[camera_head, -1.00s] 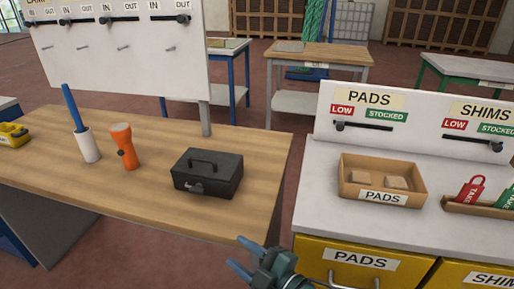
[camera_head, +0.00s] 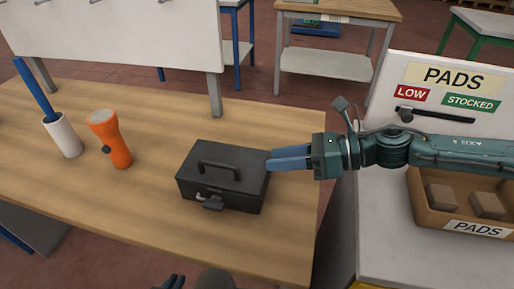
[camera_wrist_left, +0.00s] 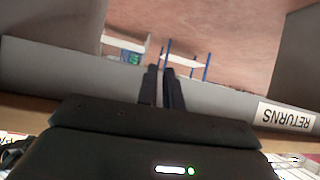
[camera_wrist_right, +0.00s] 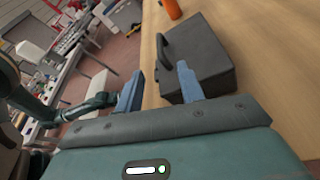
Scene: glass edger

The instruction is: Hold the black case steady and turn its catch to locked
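My left gripper (camera_head: 175,281) shows only as dark fingertips at the bottom edge of the head view, in front of the case. Its fingers (camera_wrist_left: 161,75) look closed together and empty.
An orange flashlight (camera_head: 111,140) and a white holder (camera_head: 62,136) with a blue stick stand left of the case on the wooden bench (camera_head: 130,210). A cardboard pads bin (camera_head: 423,215) is on the grey bench at right. Bench surface in front of the case is clear.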

